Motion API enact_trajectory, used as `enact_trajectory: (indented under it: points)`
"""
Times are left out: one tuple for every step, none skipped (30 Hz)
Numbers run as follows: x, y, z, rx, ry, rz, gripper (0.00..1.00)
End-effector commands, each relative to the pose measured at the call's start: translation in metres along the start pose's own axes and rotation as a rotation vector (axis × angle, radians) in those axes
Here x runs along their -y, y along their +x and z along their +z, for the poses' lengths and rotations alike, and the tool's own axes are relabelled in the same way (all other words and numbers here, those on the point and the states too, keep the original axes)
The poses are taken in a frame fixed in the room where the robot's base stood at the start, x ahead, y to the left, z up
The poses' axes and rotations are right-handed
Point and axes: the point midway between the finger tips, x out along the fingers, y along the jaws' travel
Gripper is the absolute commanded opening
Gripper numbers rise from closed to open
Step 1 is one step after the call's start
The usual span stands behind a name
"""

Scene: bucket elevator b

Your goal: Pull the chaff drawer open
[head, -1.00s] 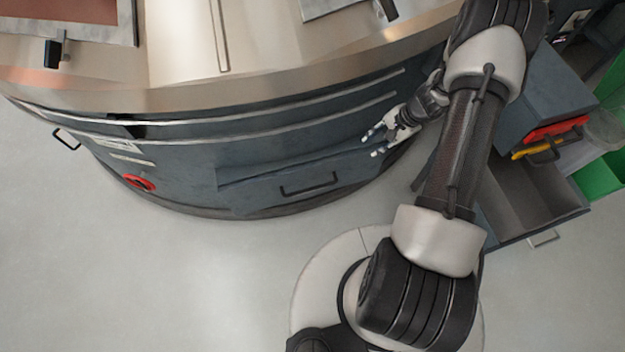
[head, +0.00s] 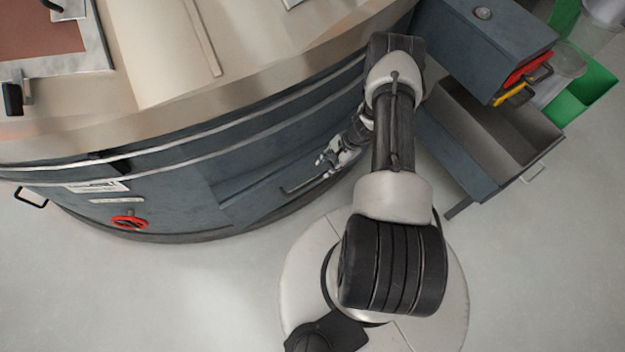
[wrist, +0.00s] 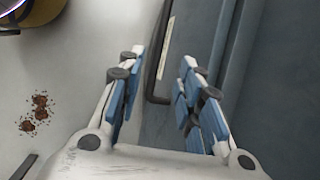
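The drawer (head: 250,195) is a blue-grey panel low in the curved side of the round machine, and looks closed. Its dark bar handle (head: 298,186) is partly covered by my gripper (head: 328,163). In the wrist view my gripper (wrist: 158,68) is open, with blue pads on both fingers. The end of the handle (wrist: 152,88) shows in the gap between the fingers, with clear space on both sides. I cannot tell how deep the handle sits between them. The drawer front (wrist: 192,30) lies behind and to the right of the handle.
A grey cabinet (head: 485,40) stands at the right, with an open empty drawer (head: 500,135) below it and a green bin (head: 583,95) beside it. A red knob (head: 129,223) is on the machine's left.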

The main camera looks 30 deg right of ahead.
Motion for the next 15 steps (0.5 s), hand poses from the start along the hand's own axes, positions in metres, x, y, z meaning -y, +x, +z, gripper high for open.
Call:
enact_trajectory:
  points:
    - [-0.001,0.016,0.0,0.001,-0.001,0.002,0.33]
    - [-0.001,0.023,0.0,0.001,-0.001,0.002,0.33]
    - [-0.001,0.032,-0.001,0.001,-0.001,0.002,0.33]
    - [-0.001,0.038,-0.001,0.001,-0.001,0.002,0.33]
    - [-0.001,0.045,-0.001,0.001,-0.001,0.002,0.33]
    - [-0.001,0.054,0.0,0.001,-0.002,0.002,0.33]
    - [-0.001,0.06,-0.001,0.001,-0.002,0.002,0.33]
    - [-0.001,0.066,-0.001,0.001,-0.001,0.001,0.33]
    - [-0.001,0.074,0.0,0.001,-0.002,0.002,0.33]
    - [-0.001,0.08,0.0,0.001,-0.002,0.002,0.33]
    - [-0.001,0.085,-0.001,0.001,-0.003,0.001,0.33]
    - [-0.001,0.092,0.0,0.001,-0.002,0.001,0.33]
    - [-0.001,0.096,0.0,0.001,-0.001,0.001,0.33]
    - [0.0,0.1,-0.001,0.001,-0.001,0.0,0.33]
    - [0.0,0.104,-0.001,0.0,-0.001,0.0,0.33]
